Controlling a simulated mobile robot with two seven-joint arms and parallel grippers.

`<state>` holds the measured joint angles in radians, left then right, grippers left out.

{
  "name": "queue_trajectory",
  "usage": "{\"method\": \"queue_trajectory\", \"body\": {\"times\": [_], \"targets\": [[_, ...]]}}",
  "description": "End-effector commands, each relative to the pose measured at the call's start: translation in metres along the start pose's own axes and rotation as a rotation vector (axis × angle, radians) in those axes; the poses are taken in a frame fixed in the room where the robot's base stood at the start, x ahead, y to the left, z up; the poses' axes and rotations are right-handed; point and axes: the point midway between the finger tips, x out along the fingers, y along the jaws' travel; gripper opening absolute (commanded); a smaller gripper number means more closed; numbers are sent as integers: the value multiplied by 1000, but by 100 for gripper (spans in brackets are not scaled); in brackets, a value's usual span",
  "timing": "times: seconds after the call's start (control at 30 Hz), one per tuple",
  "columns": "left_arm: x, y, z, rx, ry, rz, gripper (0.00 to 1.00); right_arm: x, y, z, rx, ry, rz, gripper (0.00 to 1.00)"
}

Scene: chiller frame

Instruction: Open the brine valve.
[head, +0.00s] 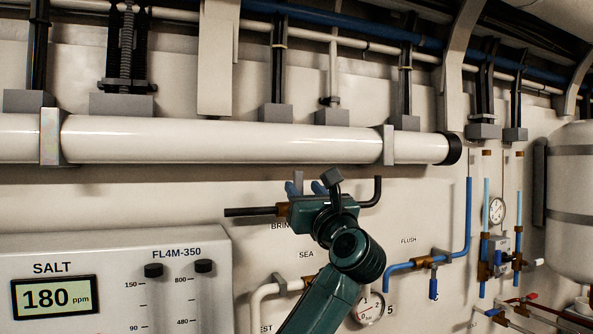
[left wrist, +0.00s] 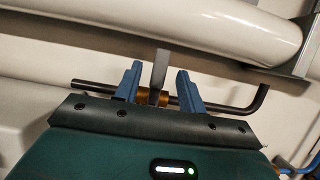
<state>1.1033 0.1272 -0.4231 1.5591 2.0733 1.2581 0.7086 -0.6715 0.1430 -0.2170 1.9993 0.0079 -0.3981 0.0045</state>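In the head view the handle (head: 298,178) shows only in part behind my gripper. My left gripper (head: 305,188) is at the valve, its two blue fingers apart. In the left wrist view the gripper (left wrist: 160,78) has one finger on each side of the handle, with a gap on both sides. My right gripper is not in view.
A thick white pipe (head: 250,140) runs above the valve. A salt meter panel (head: 110,255) reading 180 ppm stands at lower left.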

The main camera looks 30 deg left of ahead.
Motion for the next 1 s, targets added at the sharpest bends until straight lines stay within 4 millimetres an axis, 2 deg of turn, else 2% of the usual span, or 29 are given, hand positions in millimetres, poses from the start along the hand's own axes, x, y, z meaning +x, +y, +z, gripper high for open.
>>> {"method": "queue_trajectory", "body": {"times": [0.03, 0.1, 0.33, 0.73, 1.0], "targets": [[14, 2, 4, 5, -2, 4, 40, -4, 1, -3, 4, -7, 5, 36], [27, 1, 4, 5, -2, 4, 40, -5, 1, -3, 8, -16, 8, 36], [55, 0, 2, 2, -1, 2, 40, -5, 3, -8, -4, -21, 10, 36], [62, 0, 0, 0, -1, 1, 40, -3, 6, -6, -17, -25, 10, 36], [61, 0, 0, 0, -1, 0, 18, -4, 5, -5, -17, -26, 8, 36]]}}
